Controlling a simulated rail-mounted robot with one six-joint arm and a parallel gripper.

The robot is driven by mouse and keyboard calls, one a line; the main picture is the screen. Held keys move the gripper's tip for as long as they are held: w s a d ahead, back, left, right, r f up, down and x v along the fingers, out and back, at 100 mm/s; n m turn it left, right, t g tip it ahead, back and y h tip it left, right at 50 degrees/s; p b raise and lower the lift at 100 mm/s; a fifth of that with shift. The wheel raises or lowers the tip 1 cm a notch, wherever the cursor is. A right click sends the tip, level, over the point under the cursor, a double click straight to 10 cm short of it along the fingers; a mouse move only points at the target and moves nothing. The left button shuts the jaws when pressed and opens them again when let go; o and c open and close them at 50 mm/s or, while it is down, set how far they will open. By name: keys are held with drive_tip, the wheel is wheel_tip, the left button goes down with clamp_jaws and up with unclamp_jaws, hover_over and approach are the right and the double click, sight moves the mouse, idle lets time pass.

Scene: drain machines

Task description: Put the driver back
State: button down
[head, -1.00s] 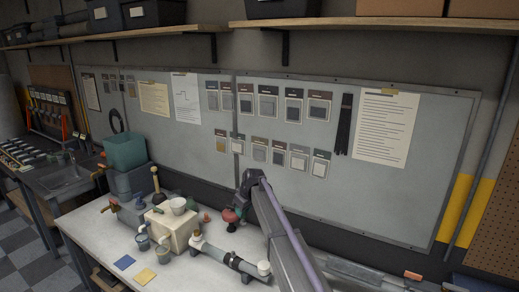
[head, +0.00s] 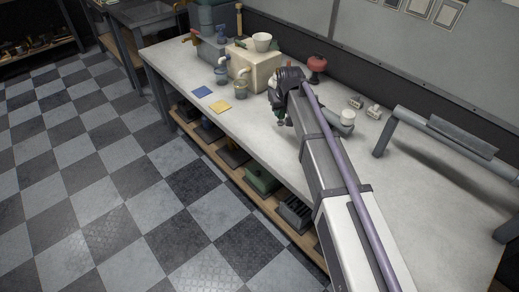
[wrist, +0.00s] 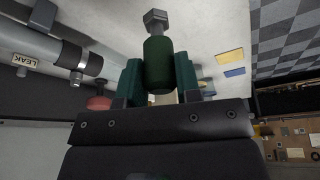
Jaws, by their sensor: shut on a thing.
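The driver (wrist: 159,62) has a thick dark green handle and a short grey shaft with a hex-shaped end. In the wrist view it stands between the two green fingers of my gripper (wrist: 160,85), which is shut on it. In the head view my gripper (head: 281,108) is above the front part of the workbench (head: 245,125), with my arm reaching in from the lower right. The driver is mostly hidden there behind the dark wrist. No holder for the driver can be made out clearly.
A cream box (head: 252,66) with a white cup stands left of my gripper. A red plunger-like thing (head: 317,65) is behind it. A pipe on stands (head: 445,138) is at right. Blue (head: 202,91) and yellow (head: 220,106) cards lie flat. A pipe labelled LEAK (wrist: 88,64) shows in the wrist view.

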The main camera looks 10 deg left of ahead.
sight(282, 125)
drive_tip(key=shift+w+a+r+m, duration=0.1)
drive_tip(key=shift+r+m, duration=0.05)
drive_tip(key=shift+m, duration=0.15)
drive_tip(key=shift+d, duration=0.3)
wheel_tip(282, 125, down, 10)
drive_tip(key=b, duration=1)
drive_tip(key=shift+f, duration=0.2)
drive_tip(key=shift+r, duration=0.25)
drive_tip(key=shift+f, duration=0.2)
drive_tip(key=c, duration=0.8)
unclamp_jaws()
drive_tip(key=shift+r, duration=0.1)
